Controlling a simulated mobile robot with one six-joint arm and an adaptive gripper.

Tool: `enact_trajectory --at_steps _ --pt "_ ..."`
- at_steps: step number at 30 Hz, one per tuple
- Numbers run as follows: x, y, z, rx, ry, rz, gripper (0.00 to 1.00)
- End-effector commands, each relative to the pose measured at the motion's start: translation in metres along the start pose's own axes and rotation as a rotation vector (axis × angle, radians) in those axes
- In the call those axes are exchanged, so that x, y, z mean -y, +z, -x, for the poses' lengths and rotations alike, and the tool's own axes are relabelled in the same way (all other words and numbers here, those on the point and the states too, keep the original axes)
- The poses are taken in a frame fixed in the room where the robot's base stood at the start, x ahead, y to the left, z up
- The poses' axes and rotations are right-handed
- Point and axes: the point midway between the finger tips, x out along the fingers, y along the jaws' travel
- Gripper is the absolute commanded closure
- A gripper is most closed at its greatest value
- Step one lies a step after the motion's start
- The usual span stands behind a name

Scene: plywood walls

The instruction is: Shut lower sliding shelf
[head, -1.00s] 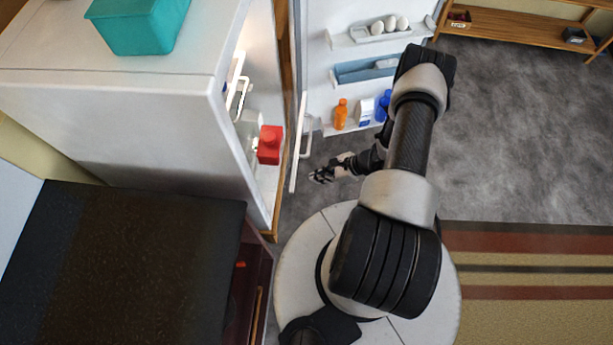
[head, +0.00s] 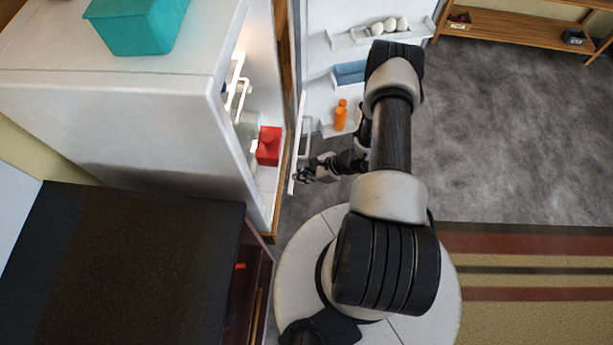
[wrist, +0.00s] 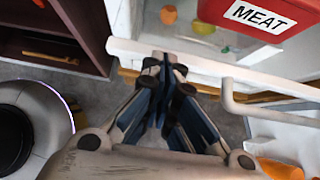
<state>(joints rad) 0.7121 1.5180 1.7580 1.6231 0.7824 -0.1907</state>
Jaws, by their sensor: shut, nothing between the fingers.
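The lower sliding shelf (head: 297,157) stands pulled out of the white fridge, its narrow white front beyond the fridge's front edge. Its handle (head: 307,138) sticks out to the right. In the wrist view the shelf front (wrist: 215,68) crosses the picture as a white bar, with the handle (wrist: 228,97) at right. My gripper (head: 304,174) is shut and empty, at the near end of this front. In the wrist view the closed fingertips (wrist: 165,62) overlap the bar, left of the handle. I cannot tell whether they touch it.
A red box (head: 268,147), marked MEAT in the wrist view (wrist: 262,14), sits inside the fridge (head: 120,120). The open fridge door (head: 318,52) holds eggs and an orange bottle (head: 340,117). A dark-topped cabinet (head: 120,260) stands at left. Grey floor (head: 500,130) is clear at right.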

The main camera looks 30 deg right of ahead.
Motion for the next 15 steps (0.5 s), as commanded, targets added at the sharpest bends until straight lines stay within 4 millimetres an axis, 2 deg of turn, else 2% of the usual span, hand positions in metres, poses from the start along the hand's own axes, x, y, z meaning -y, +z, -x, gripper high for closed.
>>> enact_trajectory --at_steps 15 --pt "-0.002 0.086 -0.089 0.002 0.005 0.008 1.00"
